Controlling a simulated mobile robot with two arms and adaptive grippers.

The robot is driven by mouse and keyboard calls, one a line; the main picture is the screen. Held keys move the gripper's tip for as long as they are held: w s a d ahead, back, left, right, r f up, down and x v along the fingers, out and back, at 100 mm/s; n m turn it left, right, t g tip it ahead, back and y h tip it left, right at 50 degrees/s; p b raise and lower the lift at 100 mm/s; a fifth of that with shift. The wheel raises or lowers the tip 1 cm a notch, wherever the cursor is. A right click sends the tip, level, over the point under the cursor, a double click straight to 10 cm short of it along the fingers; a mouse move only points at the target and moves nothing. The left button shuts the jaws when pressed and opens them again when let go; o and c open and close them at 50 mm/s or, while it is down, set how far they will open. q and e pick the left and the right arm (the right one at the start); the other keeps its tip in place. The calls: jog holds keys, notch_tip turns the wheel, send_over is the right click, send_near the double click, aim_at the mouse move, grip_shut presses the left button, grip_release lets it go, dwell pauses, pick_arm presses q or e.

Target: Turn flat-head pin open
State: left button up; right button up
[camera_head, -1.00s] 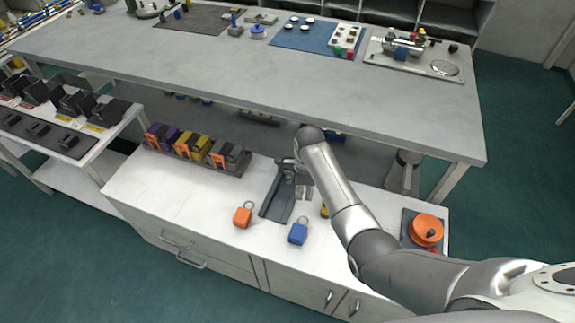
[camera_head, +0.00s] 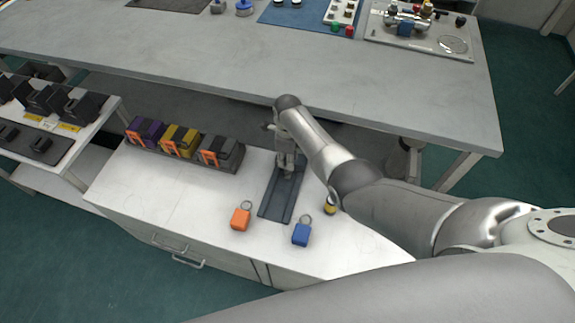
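I cannot make out a flat-head pin at this size. A metal valve-like assembly (camera_head: 406,18) with a blue block (camera_head: 405,28) sits on a light plate (camera_head: 440,45) at the back right of the long grey bench. My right gripper (camera_head: 287,168) points down over the far end of a dark grey tray (camera_head: 283,197) on the white cabinet, well apart from that assembly. Its fingers are small and partly merge with the tray, so I cannot tell whether they are open or hold anything. My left gripper is not in view.
An orange padlock (camera_head: 241,219) and a blue padlock (camera_head: 301,235) lie in front of the tray. A yellow item (camera_head: 330,208) is partly behind my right arm. A rack of coloured blocks (camera_head: 183,142) stands left. The near bench top (camera_head: 250,50) is largely clear.

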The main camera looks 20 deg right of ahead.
notch_tip(320, 180, down, 4)
jog(key=shift+w+f+b, duration=0.1)
jog(key=shift+b, duration=0.75)
jog(key=shift+c, duration=1.1)
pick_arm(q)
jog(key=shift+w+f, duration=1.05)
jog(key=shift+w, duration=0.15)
pick_arm(e)
grip_shut()
